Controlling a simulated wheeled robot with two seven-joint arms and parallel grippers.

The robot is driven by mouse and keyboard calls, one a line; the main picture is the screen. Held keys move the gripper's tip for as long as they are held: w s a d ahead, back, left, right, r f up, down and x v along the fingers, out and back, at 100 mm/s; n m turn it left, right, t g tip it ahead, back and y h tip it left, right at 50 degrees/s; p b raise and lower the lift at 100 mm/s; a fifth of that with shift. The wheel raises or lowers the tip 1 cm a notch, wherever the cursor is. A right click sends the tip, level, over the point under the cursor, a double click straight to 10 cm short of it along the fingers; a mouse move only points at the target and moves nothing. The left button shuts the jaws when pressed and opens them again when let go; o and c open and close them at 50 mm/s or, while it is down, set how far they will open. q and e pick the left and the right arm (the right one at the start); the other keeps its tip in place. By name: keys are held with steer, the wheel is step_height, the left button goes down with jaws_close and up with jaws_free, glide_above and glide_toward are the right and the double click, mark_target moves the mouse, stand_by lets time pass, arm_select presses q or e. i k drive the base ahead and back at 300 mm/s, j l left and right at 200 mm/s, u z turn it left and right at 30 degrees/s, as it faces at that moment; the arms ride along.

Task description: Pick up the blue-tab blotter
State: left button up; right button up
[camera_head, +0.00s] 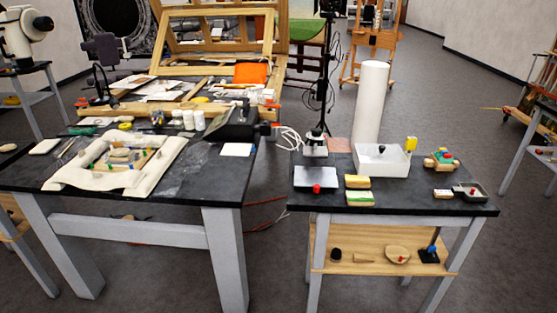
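I cannot pick out a blue-tab blotter with certainty. Two small blocks lie on the right table's dark top: a yellow one with a reddish edge (358,181) and a yellow-green one (360,198). A small white block (442,193) lies farther right; any tab on it is too small to tell. A small blue patch shows on a dark stand (430,251) on the wooden shelf below. Small blue bits also show among tools on the cream cloth (80,180) on the left table. Neither of my grippers is in view.
The right table (400,198) also holds a white open box (381,163), a grey plate with a red knob (316,178), a small tray (470,193) and a tall white cylinder (371,105). A floor gap (268,220) separates it from the left table (220,180).

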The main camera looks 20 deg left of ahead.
mark_target(229, 149)
steer(key=i+j, duration=0.2)
steer(key=i, duration=0.25)
steer(key=i+j, duration=0.2)
steer(key=i, duration=0.2)
steer(key=i+j, duration=0.15)
steer(key=i, duration=0.3)
